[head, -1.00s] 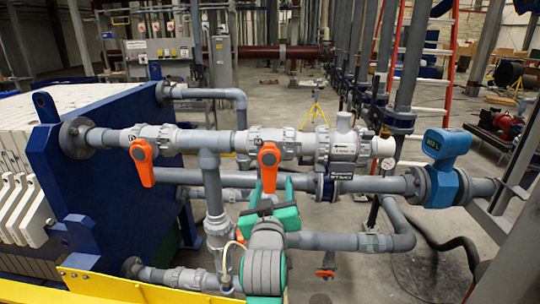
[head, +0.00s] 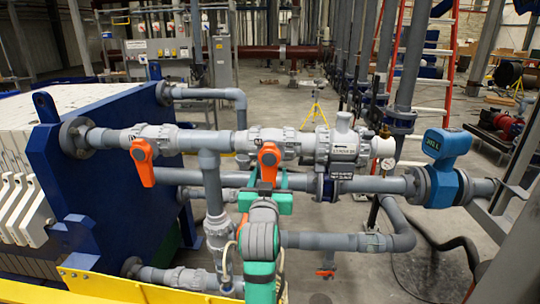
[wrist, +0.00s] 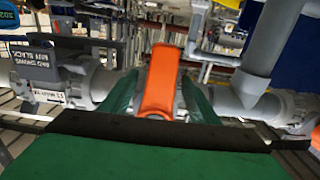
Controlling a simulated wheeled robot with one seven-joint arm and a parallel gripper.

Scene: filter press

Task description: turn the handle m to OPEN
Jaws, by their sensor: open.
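The orange handle m (head: 269,157) hangs down from a valve on the upper grey pipe, beside a small dark letter tag. In the head view my green gripper (head: 268,181) is just below it, with its fingers reaching up around the handle's lower end. In the wrist view, which looks upside down, the handle (wrist: 160,78) stands between the two green fingers of my gripper (wrist: 159,97). The jaws are open, one finger on each side. I cannot tell whether either finger touches the handle. My gripper hides its lowest part in the head view.
A similar orange handle (head: 142,160) hangs to the left on the same pipe. A lower grey pipe (head: 370,184) runs behind my gripper. A blue flow meter (head: 444,165) is at right, and a blue press plate (head: 75,180) at left.

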